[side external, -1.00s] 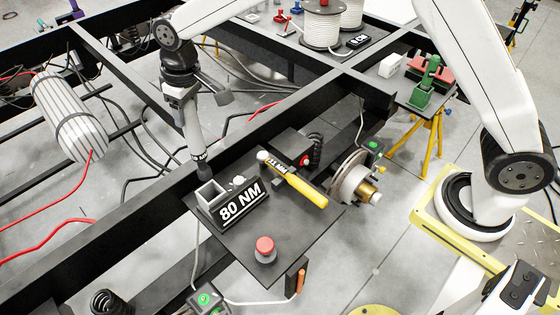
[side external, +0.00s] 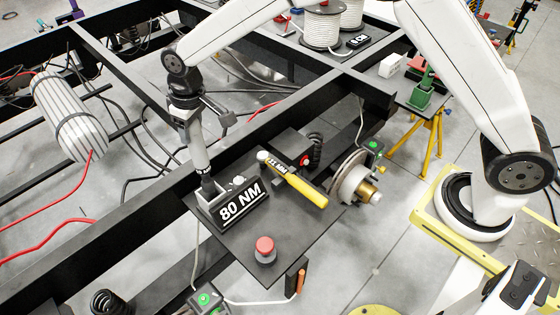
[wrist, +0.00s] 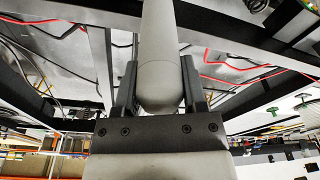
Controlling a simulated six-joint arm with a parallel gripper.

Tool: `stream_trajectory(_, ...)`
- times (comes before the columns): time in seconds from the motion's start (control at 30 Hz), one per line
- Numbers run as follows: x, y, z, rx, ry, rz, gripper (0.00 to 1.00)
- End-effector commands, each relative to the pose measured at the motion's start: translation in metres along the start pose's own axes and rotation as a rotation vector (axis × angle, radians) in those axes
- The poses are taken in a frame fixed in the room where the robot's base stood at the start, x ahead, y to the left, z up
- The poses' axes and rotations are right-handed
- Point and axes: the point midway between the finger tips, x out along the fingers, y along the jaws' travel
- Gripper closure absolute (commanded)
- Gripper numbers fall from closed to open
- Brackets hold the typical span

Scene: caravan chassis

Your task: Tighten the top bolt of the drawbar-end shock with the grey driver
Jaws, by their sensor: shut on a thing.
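My gripper (side external: 186,108) is shut on the grey driver (side external: 200,152) above the dark shelf. The driver stands nearly upright, and its dark lower end reaches the square holder beside the "80 NM" sign (side external: 241,203). It looks to be inside the holder, but the sign partly hides this. In the wrist view, the driver's rounded grey end (wrist: 160,85) sits between the two dark fingers of my gripper (wrist: 158,82). A black coil shock (side external: 315,150) shows behind the shelf, and another coil (side external: 104,302) at the bottom left. I cannot tell which is the drawbar-end one.
A yellow-handled driver marked "11 NM" (side external: 305,190) and a red button (side external: 265,247) are on the shelf (side external: 230,245). Black chassis beams (side external: 120,222) run close by. A brake hub (side external: 352,182) is to the right. Green-button boxes (side external: 204,300) stand at the edges.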

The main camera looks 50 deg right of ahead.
Motion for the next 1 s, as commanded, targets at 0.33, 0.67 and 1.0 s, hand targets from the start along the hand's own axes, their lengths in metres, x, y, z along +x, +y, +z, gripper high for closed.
stream_trajectory(0.33, 0.022, 0.000, 0.003, 0.000, 0.001, 0.000, 1.00)
stream_trajectory(0.67, 0.043, 0.000, 0.006, 0.000, 0.002, 0.000, 1.00)
stream_trajectory(1.0, 0.065, 0.000, 0.009, 0.000, 0.003, 0.000, 1.00)
